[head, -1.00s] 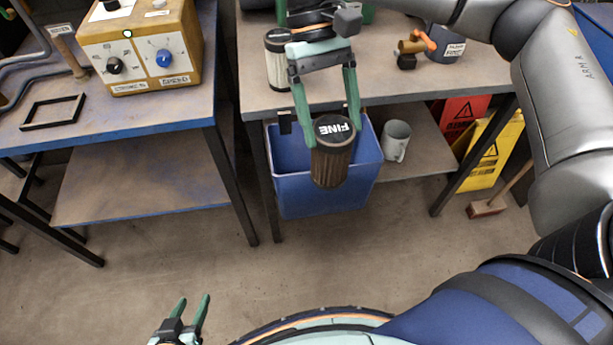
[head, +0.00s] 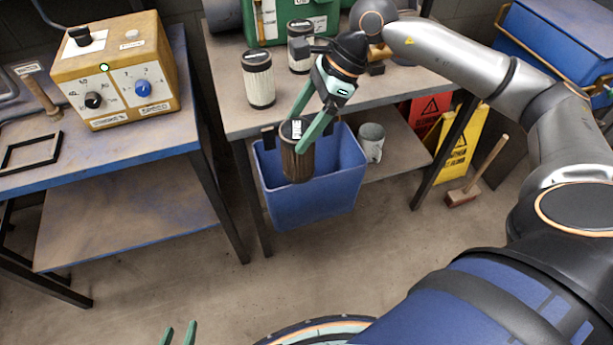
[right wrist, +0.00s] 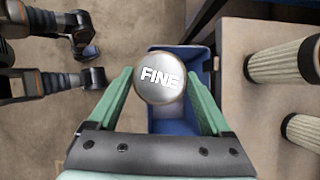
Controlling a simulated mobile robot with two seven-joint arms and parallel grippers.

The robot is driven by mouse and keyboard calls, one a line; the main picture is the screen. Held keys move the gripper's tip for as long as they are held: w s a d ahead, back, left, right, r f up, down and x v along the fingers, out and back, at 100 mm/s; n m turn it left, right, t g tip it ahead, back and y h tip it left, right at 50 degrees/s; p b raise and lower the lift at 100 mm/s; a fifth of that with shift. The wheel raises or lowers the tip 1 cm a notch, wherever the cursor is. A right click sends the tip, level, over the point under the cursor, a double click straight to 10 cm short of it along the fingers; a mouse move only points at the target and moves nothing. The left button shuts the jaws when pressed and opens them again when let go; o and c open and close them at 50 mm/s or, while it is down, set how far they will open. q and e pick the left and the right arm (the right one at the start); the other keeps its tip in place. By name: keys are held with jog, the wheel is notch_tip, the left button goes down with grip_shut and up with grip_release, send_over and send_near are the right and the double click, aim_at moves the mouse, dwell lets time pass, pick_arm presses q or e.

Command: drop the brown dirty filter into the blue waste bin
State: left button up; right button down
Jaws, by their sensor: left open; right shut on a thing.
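The blue waste bin (head: 318,200) hangs at the front edge of the right bench. In the head view the filter overlaps the bin's opening and left part; in the right wrist view the bin (right wrist: 172,127) lies below and behind the filter. How far down the filter reaches is unclear. My left gripper (head: 178,335) is open and empty at the bottom edge.
Two pale filters (head: 259,80) (head: 300,48) stand on the right bench (head: 235,115). A grey mug (head: 371,142) sits on the lower shelf beside the bin. Yellow (head: 462,145) and red signs and a brush (head: 462,196) are at the right. A control box (head: 118,75) stands on the left bench.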

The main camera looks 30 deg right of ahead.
jog(key=m, duration=0.1)
jog(key=d+m+t, duration=0.1)
jog(key=w+m, duration=0.1)
jog(key=shift+d+r+m+t+h, duration=0.2)
jog(key=shift+r+m+t+h, duration=0.1)
jog(key=shift+h, duration=0.1)
jog(key=w+d+r+m+t+h, duration=0.2)
jog(key=w+d+r+m+h, duration=0.15)
jog(key=m, duration=0.65)
jog(key=shift+m+h, duration=0.6)
jog(key=shift+h, duration=0.15)
jog(key=f+b, duration=0.2)
jog(key=f, duration=0.1)
jog(key=d+f+b, duration=0.1)
jog(key=f, duration=0.1)
jog(key=shift+s+f, duration=0.2)
jog(key=shift+s, duration=0.05)
grip_release()
jog(key=shift+f, duration=0.1)
jog(key=p+v, duration=0.1)
jog(key=v, duration=1.1)
jog(key=shift+s+r, duration=0.2)
jog(key=shift+s, duration=0.15)
